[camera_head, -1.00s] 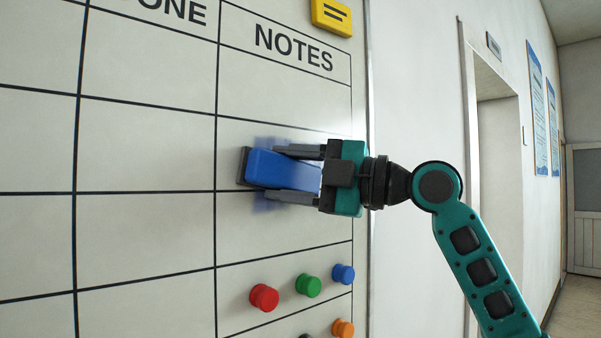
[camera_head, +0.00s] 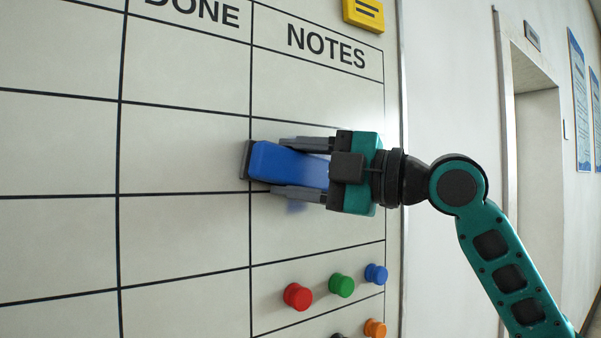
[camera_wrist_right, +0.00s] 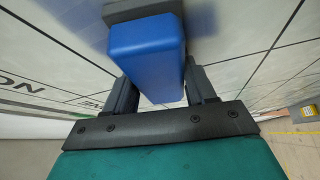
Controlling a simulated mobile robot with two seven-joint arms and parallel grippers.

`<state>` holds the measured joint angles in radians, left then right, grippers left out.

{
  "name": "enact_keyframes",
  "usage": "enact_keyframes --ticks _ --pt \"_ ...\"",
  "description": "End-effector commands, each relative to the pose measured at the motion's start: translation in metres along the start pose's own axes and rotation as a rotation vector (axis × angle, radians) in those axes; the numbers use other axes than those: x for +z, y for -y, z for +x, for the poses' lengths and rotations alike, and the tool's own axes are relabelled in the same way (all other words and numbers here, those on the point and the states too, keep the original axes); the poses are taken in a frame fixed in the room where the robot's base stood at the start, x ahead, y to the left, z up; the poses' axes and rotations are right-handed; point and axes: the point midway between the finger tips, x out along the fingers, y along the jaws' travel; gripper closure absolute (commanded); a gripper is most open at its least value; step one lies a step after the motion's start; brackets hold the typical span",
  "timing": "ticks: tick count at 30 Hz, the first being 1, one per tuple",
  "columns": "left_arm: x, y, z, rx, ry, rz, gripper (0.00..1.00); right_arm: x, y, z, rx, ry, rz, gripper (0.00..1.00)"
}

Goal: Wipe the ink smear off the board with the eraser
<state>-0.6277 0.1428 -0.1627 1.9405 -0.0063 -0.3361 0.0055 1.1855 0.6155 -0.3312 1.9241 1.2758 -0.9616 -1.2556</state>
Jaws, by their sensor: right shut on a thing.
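My right gripper (camera_head: 280,168) is shut on the blue eraser (camera_head: 275,163), with one finger above it and one below. The eraser's dark pad faces the whiteboard (camera_head: 180,150) and appears to be against it, at the left line of the NOTES column. In the right wrist view the eraser (camera_wrist_right: 147,55) sits between the two fingers (camera_wrist_right: 163,95). My left gripper is not in view.
Red (camera_head: 298,296), green (camera_head: 341,285), blue (camera_head: 375,274) and orange (camera_head: 374,328) round magnets are on the board below the gripper. The board around the eraser's left is clear.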

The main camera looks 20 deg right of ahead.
Motion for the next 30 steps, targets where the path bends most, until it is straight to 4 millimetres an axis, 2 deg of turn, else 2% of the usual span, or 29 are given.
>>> enact_keyframes --ticks 3,8,18,26,30 --pt "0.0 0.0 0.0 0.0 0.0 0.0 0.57 -0.002 -0.01 0.001 0.002 0.0 -0.001 0.69" --pt "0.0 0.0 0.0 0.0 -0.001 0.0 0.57 -0.001 -0.015 0.0 0.0 0.002 0.0 0.69" --pt "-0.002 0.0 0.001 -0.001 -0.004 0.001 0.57 0.024 -0.02 -0.012 0.0 0.004 0.001 0.69" --pt "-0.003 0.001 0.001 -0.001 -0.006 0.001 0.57 0.032 -0.021 -0.017 0.0 0.005 0.002 0.69" --pt "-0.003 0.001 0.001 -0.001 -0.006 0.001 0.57 0.042 -0.024 -0.024 0.0 0.006 0.003 0.69"
